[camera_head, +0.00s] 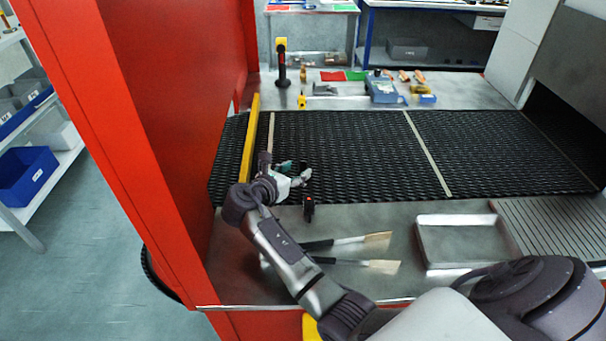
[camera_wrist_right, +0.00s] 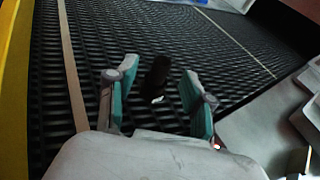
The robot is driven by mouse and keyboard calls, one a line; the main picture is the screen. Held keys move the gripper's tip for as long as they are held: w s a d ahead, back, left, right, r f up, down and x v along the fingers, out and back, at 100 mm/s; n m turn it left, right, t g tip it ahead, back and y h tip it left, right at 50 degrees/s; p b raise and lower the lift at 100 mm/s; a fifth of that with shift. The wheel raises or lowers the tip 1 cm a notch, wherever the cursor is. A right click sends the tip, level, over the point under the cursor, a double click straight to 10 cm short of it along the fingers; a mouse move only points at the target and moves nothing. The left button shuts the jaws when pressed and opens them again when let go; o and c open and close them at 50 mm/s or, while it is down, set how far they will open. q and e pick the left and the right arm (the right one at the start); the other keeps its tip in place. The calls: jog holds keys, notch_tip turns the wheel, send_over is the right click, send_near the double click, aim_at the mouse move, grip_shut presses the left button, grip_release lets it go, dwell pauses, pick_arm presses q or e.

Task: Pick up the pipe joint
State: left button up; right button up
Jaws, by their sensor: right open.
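A dark, short cylinder-like piece with a small pale spot at its near end, seemingly the pipe joint (camera_wrist_right: 156,76), lies on the black mesh belt (camera_wrist_right: 225,85) in the right wrist view. My right gripper (camera_wrist_right: 157,92) is open, with its teal-padded fingers to the left and right of the piece. A gap shows on both sides, and I see no contact. In the head view my right gripper (camera_head: 295,172) is low over the near left part of the belt. The piece is too small and dark there to make out surely. My left gripper is not in view.
A yellow bar (camera_head: 250,140) runs along the belt's left end, beside a red panel (camera_head: 160,100). A small black item (camera_head: 308,208) is at the belt's near edge. Two brushes (camera_head: 378,240) and a shallow metal tray (camera_head: 462,243) lie on the front ledge. The belt's right part is clear.

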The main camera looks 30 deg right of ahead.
aim_at(301, 167)
jog(key=x, duration=0.4)
jog(key=shift+d+p, duration=0.15)
jog(key=shift+p, duration=0.2)
grip_shut()
